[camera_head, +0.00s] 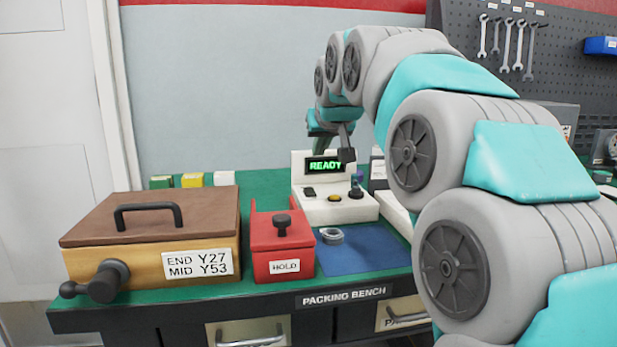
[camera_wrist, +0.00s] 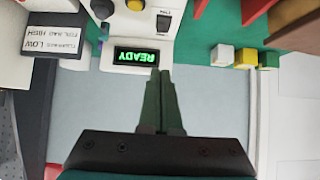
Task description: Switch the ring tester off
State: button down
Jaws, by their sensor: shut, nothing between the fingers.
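The ring tester (camera_head: 345,213) is a white device at the back of the bench, with a raised display (camera_head: 325,166) reading READY in green. The display also shows upside down in the wrist view (camera_wrist: 135,57). On its top are a black rocker switch (camera_head: 309,192), also in the wrist view (camera_wrist: 164,20), a yellow button (camera_head: 335,199) and a dark post (camera_head: 356,188). Which side of the switch is pressed I cannot tell. My gripper (camera_head: 346,154) is shut and empty by the display; in the wrist view its fingertips (camera_wrist: 160,73) appear just beside the display's edge.
A metal ring (camera_head: 332,235) lies on a blue mat (camera_head: 348,260) before the tester. A red HOLD box (camera_head: 265,238) and a wooden box (camera_head: 150,260) stand to the left. Small green, yellow and white blocks (camera_head: 192,180) stand behind. A sign (camera_wrist: 50,42) stands beside the tester.

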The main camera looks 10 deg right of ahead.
dwell(0.3)
jog(key=p, duration=0.1)
send_over(309, 188)
jog(key=s, duration=0.4)
jog(key=f, duration=0.5)
jog(key=shift+w+d+f, duration=0.1)
jog(key=shift+w+f, duration=0.1)
jog(key=shift+f, duration=0.1)
jog(key=shift+w+f, duration=0.2)
jog(key=shift+f, duration=0.4)
jog(key=shift+w+f, duration=0.2)
jog(key=shift+f, duration=0.35)
jog(key=shift+w+f+p, duration=0.1)
jog(key=shift+f+p, duration=0.2)
jog(key=shift+f, duration=0.75)
jog(key=shift+w+f+b, duration=0.25)
jog(key=shift+f+b, duration=0.3)
jog(key=shift+f, duration=0.05)
jog(key=shift+r, duration=0.25)
